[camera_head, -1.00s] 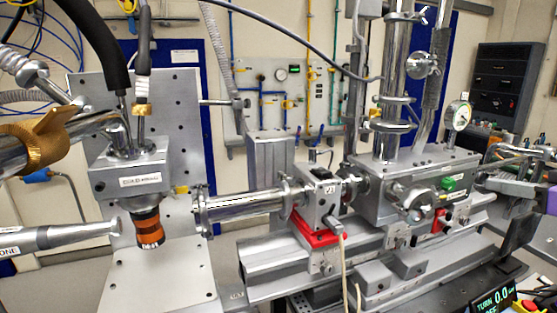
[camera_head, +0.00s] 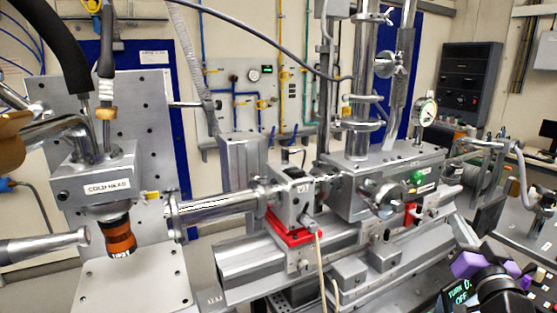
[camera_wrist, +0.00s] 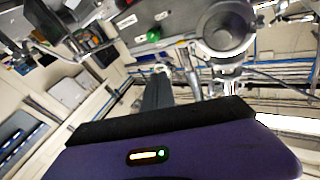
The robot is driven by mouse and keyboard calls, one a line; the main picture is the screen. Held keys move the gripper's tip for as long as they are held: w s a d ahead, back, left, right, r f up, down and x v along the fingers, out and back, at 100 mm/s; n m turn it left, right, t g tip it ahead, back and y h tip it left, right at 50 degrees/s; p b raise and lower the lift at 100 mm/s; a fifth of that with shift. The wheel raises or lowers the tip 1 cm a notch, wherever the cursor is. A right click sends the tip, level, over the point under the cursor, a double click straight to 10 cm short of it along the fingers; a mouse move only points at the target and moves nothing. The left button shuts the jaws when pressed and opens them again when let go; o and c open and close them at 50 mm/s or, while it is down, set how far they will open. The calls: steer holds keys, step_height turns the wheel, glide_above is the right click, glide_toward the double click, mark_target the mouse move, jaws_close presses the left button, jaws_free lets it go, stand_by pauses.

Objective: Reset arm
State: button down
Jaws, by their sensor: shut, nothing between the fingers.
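My gripper shows in the wrist view (camera_wrist: 160,122) as a purple housing with a small lit indicator and a dark bar along its far edge. It is shut with nothing in it. The purple and black end of my arm (camera_head: 490,275) is at the lower right of the head view, in front of the beamline bench and apart from the instruments. Its fingertips are not clear there. The wrist view looks past the gripper toward the green button (camera_wrist: 153,36) and a round metal flange (camera_wrist: 226,30).
A steel beamline assembly (camera_head: 385,185) with a gauge (camera_head: 426,110) runs across the middle. The cold head (camera_head: 100,185) stands at left, with hoses above. A turn-readout display (camera_head: 459,296) is partly behind my arm. A desk with a monitor (camera_head: 548,132) is at far right.

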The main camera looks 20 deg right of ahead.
steer(key=s+a+f+n+y, duration=0.1)
steer(key=s+a+f, duration=0.3)
steer(key=a, duration=0.3)
steer(key=s+a+f+n+t+y, duration=0.1)
steer(key=s+a+f, duration=0.25)
steer(key=a, duration=0.35)
steer(key=s+a+f+n+y, duration=0.1)
steer(key=s+a+f, duration=0.25)
steer(key=a, duration=0.45)
steer(key=s+a+f+n+g+y, duration=0.1)
steer(key=s+a+f+n+y, duration=0.2)
steer(key=s+a, duration=0.4)
steer(key=s+a+f+n+g+y, duration=0.2)
steer(key=s+a+f+n+y, duration=0.1)
steer(key=s+a, duration=0.5)
steer(key=shift+s+a+f+y, duration=0.15)
steer(key=shift+s+f+y, duration=0.6)
steer(key=shift+s, duration=0.3)
steer(key=shift+r, duration=0.1)
